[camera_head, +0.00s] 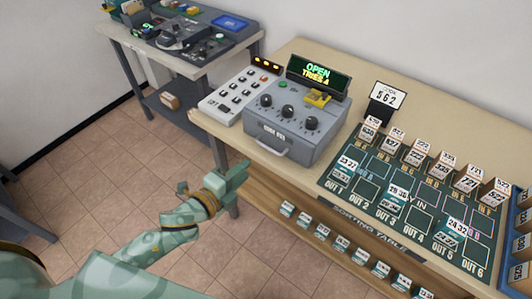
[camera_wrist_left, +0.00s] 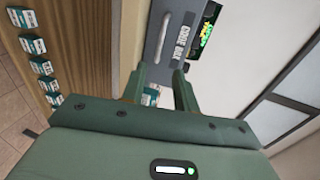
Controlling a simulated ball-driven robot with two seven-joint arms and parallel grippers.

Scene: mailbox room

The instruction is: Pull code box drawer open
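The grey code box (camera_head: 290,130) stands on the sorting table, with three black knobs, a yellow piece on top and a lit screen reading "OPEN". Its front carries a "CODE BOX" label (camera_wrist_left: 181,42) and a pale bar handle (camera_head: 270,148), which also shows in the left wrist view (camera_wrist_left: 160,38). The drawer looks closed. My left gripper (camera_head: 240,176) is in front of the table edge, left of and below the handle, apart from it. In the left wrist view its two fingers (camera_wrist_left: 160,78) are spread, with the handle beyond their tips. My right gripper is not in view.
A white keypad unit (camera_head: 238,95) stands left of the code box. A dark sorting mat (camera_head: 375,185) with labelled blocks lies to the right. More blocks (camera_head: 322,231) line a shelf below the table edge. Another table (camera_head: 135,45) stands at the back left. Tiled floor is open at left.

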